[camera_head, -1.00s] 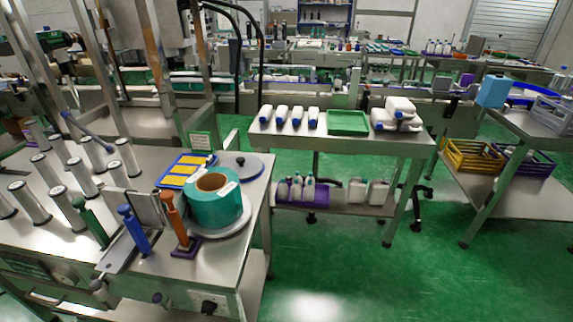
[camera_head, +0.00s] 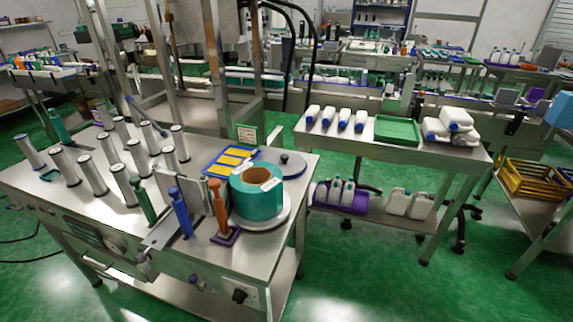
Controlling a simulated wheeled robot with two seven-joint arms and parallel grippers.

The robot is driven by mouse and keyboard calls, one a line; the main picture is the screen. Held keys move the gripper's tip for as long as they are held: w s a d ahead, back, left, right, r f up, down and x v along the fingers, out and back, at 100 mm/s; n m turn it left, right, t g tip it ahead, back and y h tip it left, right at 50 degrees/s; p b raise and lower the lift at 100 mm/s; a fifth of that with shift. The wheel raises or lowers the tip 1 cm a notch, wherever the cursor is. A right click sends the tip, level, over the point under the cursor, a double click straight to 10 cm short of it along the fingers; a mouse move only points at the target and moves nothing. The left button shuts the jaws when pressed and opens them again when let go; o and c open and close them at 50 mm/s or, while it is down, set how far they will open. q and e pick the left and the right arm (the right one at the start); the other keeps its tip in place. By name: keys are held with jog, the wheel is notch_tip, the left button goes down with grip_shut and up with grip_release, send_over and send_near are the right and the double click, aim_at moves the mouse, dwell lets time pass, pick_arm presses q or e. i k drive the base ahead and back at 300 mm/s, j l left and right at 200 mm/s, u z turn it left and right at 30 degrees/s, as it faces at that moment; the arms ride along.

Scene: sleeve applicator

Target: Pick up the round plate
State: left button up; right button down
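I cannot tell from the picture alone which of the two the task names. Neither of my grippers is in view.
The steel table (camera_head: 200,252) also holds a blue tray with yellow pieces (camera_head: 232,158), upright orange (camera_head: 219,205), blue (camera_head: 181,212) and green handled tools, and several silver cylinders. A second table with white bottles and a green tray (camera_head: 397,130) stands behind right.

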aim_at(291, 164)
jog(key=i+l+u, duration=0.25)
jog(key=i+l, duration=0.25)
jog(key=l, duration=0.2)
jog(key=i+l+u, duration=0.15)
jog(key=l, duration=0.25)
jog(key=i+l+u, duration=0.1)
jog(key=i+l, duration=0.2)
jog(key=l, duration=0.1)
